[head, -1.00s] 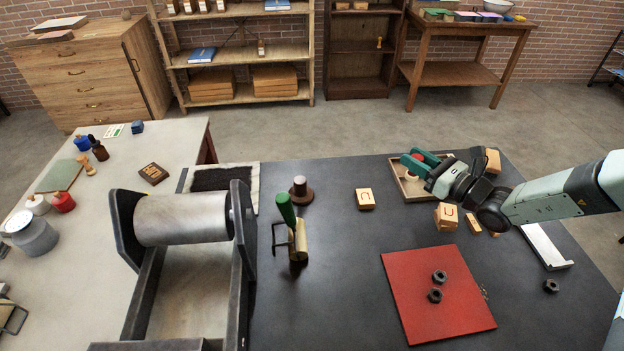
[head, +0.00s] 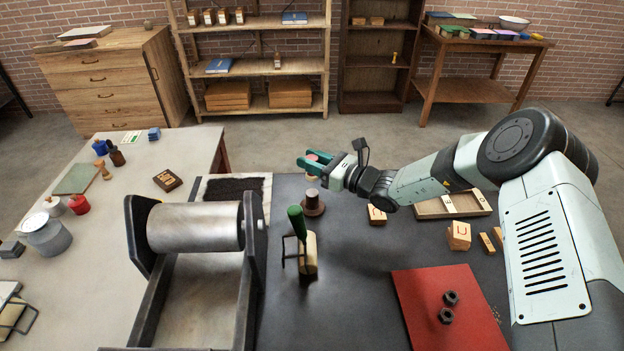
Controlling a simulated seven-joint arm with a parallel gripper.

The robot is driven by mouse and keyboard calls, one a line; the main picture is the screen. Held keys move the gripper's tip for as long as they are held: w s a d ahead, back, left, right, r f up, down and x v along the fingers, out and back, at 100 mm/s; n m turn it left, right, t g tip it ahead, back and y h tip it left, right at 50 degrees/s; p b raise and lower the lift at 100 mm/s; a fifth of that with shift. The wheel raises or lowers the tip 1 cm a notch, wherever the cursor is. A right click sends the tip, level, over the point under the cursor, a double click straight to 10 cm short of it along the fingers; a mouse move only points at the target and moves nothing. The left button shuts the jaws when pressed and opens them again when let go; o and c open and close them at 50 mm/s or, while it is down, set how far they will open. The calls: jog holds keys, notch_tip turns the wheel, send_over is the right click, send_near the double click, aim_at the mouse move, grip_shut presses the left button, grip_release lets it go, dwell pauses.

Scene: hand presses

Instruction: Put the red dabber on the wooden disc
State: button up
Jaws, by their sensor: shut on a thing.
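My gripper (head: 314,161) is shut on the red dabber (head: 317,157), a small part of which shows pinkish red between the teal fingers. The rest of the dabber is hidden by the fingers. The wooden disc (head: 313,210) is dark brown and lies on the dark table, with a short greyish-brown cylinder standing at its middle. My gripper is in the air above and just behind the disc in the head view, apart from it.
The press (head: 195,228) is to the left, beside a black ink slab (head: 234,188). A wooden block (head: 377,215), a shallow tray (head: 430,209) and a red board (head: 455,325) with two nuts lie to the right.

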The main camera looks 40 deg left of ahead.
aim_at(317, 178)
jog(key=shift+f, duration=2.5)
jog(key=shift+f, duration=0.1)
jog(key=o, duration=1.1)
jog(key=d, duration=0.4)
jog(key=w+d, duration=0.1)
jog(key=d, duration=0.3)
jog(key=w+d, duration=0.1)
jog(key=d, duration=0.3)
